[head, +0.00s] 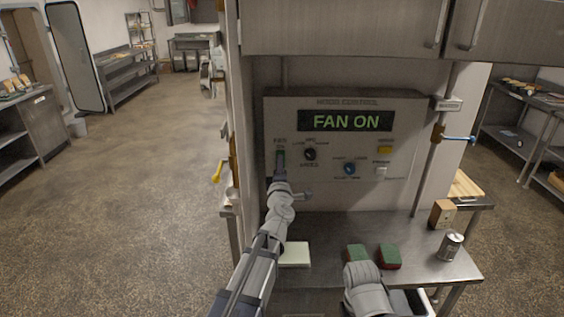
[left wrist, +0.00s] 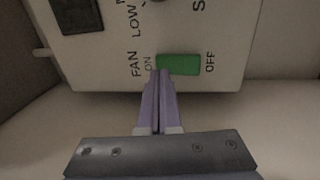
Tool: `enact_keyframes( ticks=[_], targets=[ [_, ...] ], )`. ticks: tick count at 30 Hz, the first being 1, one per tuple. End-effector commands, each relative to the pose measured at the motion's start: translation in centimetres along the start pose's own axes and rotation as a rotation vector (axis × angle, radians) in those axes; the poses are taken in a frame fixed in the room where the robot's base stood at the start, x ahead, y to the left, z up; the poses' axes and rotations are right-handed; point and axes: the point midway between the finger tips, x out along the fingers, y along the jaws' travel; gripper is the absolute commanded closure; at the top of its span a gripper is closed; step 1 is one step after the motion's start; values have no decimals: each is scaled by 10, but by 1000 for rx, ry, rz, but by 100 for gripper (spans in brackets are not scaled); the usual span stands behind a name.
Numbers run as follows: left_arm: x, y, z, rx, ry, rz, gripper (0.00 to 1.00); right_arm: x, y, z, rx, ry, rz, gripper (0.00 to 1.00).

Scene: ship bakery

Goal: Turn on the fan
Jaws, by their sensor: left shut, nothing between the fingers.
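The hood control panel (head: 390,113) is on the wall above the counter. Its display (head: 345,121) reads "FAN ON" in green letters. The fan switch (head: 281,155) is at the panel's left side. In the left wrist view it is a green rocker (left wrist: 180,64) between the labels ON and OFF. My left gripper (left wrist: 159,72) is shut and empty, its fingertips at the ON end of the rocker. They look touching or very close. In the head view the left gripper (head: 279,174) partly hides the switch's lower end. My right gripper is out of view; only part of that arm shows.
The panel also has a black knob (head: 310,154), a blue knob (head: 349,169), a yellow button (head: 385,150) and a white button (head: 381,171). On the steel counter (head: 325,230) are a pale block (head: 295,254), red-green sponges (head: 389,257), a can (head: 450,245) and a wooden block (head: 442,213).

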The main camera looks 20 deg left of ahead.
Motion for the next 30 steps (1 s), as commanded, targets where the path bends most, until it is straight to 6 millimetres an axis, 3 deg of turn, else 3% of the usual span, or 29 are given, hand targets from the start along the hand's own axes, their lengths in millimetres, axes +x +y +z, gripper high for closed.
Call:
enact_keyframes(
  ticks=[3,15,20,30],
  targets=[
    [-20,8,-9,0,0,1,100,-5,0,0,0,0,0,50],
    [-99,30,-8,-1,-3,0,100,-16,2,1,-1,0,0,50],
    [-110,33,-7,-1,-1,0,100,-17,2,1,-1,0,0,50],
    [-110,33,-6,2,-4,0,100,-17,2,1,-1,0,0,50]
  ],
)
